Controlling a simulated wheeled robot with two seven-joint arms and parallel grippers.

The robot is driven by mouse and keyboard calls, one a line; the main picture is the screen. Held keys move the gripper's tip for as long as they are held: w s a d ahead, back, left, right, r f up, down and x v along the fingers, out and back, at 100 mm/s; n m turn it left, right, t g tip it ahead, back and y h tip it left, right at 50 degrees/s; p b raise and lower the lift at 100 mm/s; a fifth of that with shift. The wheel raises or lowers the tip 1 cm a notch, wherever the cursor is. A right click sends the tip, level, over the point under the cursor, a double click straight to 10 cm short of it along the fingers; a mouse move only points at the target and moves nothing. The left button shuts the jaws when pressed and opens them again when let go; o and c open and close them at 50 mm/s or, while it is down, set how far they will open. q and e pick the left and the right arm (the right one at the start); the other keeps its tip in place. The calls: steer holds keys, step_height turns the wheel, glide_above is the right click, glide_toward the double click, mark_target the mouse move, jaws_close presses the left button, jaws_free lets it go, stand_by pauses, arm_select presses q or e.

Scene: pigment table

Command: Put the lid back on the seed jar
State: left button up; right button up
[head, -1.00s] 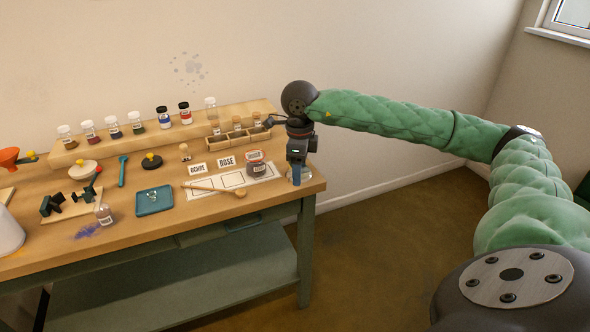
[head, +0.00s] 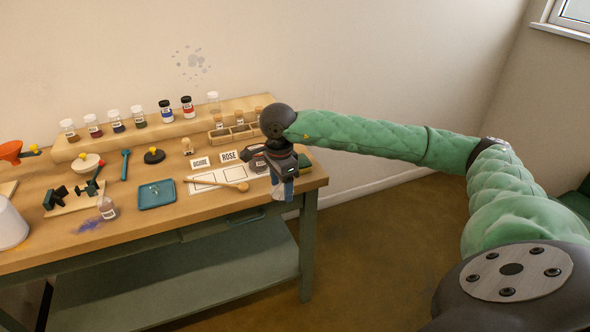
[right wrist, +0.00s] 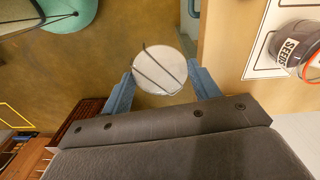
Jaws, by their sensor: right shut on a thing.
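The seed jar (right wrist: 292,46), with a SEEDS label and an orange-red rim, stands on the white mat at the right of the right wrist view. In the head view the seed jar (head: 257,161) is partly hidden behind my right gripper (head: 282,190). In the right wrist view my right gripper (right wrist: 163,84) is shut on a round, pale, clear-looking lid (right wrist: 160,70), held between its blue fingertips. The lid is apart from the jar, with floor seen beyond it. My left gripper is not in view.
The white mat (head: 207,179) bears a wooden spoon (head: 222,184). A blue tray (head: 156,195) lies left of it. Label cards (head: 201,162) and a wooden rack (head: 233,132) stand behind. The table's right edge (head: 322,181) is close to the gripper.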

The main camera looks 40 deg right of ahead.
steer(key=a+f+n, duration=0.5)
steer(key=a+n, duration=0.3)
steer(key=n, duration=0.1)
steer(key=a+f+n, duration=0.6)
steer(key=a+n, duration=0.2)
steer(key=n, duration=0.2)
steer(key=shift+a+f, duration=0.3)
steer(key=shift+s, duration=0.1)
